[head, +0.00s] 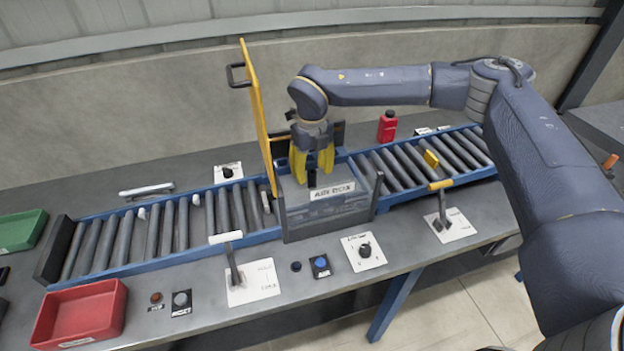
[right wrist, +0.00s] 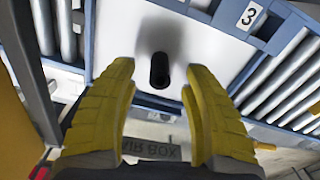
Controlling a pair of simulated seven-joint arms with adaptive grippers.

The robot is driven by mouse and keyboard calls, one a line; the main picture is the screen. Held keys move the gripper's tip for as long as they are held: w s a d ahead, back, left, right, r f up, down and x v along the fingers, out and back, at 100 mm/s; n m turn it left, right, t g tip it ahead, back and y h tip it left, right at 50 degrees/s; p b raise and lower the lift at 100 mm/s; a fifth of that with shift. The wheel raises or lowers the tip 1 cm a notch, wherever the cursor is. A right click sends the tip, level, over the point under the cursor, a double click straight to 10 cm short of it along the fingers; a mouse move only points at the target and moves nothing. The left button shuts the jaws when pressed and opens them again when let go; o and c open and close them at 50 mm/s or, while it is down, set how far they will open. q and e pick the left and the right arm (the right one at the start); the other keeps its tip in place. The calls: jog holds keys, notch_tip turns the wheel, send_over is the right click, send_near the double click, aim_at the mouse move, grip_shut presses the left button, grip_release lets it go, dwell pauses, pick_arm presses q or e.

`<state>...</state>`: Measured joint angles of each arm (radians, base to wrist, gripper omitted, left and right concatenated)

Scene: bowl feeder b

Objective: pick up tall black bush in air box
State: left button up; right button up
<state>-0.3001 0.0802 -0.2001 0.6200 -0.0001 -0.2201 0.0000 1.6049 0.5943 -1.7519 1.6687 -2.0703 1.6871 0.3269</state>
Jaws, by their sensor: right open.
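The air box (head: 331,205) is a grey box with a label reading AIR BOX, set across the roller conveyor. My right gripper (head: 312,172) is over the air box, pointing down, with yellow fingers. In the right wrist view the gripper (right wrist: 158,85) is open, its two fingers apart. The tall black bush (right wrist: 159,70) stands on the white floor of the box, between and just beyond the fingertips, touching neither. In the head view, a dark piece between the fingers cannot be told apart clearly from the gripper. My left gripper is not in view.
A raised yellow door (head: 258,115) stands just left of the gripper. The roller conveyor (head: 150,230) runs both ways from the box. A red bottle (head: 387,127) stands behind. Levers and knobs line the front. A red tray (head: 80,314) and a green tray (head: 20,231) are at left.

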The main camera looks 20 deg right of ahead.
jog(key=shift+f, duration=0.65)
jog(key=shift+c, duration=0.5)
grip_shut()
